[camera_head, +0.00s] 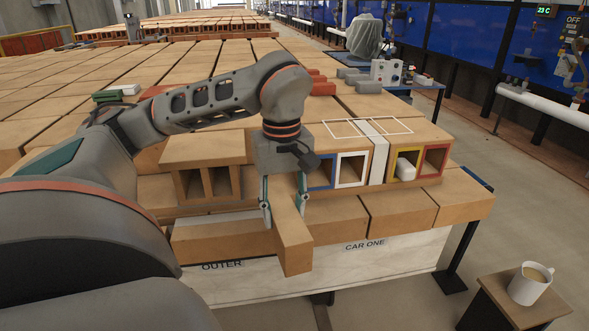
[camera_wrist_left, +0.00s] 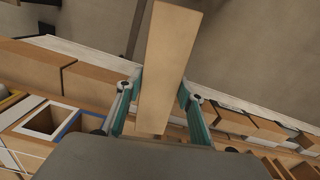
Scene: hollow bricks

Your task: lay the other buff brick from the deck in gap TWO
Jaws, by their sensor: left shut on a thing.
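A buff brick (camera_head: 294,238) is held in my left gripper (camera_head: 285,207), whose teal fingers are shut on its two sides. The brick points out toward the front edge of the car and tilts down at its near end. In the left wrist view the same brick (camera_wrist_left: 168,65) runs lengthwise between the fingers (camera_wrist_left: 158,105). A front row of buff bricks (camera_head: 222,241) lies below and behind it, with more to the right (camera_head: 400,209). No label reading TWO is legible. My right gripper is not in view.
Hollow openings framed blue (camera_head: 322,173), white (camera_head: 351,169), yellow (camera_head: 405,167) and red (camera_head: 433,161) face front; a white block (camera_head: 405,169) sits in the yellow one. A stand with a mug (camera_head: 530,284) is at lower right. The floor (camera_head: 400,295) before the car is clear.

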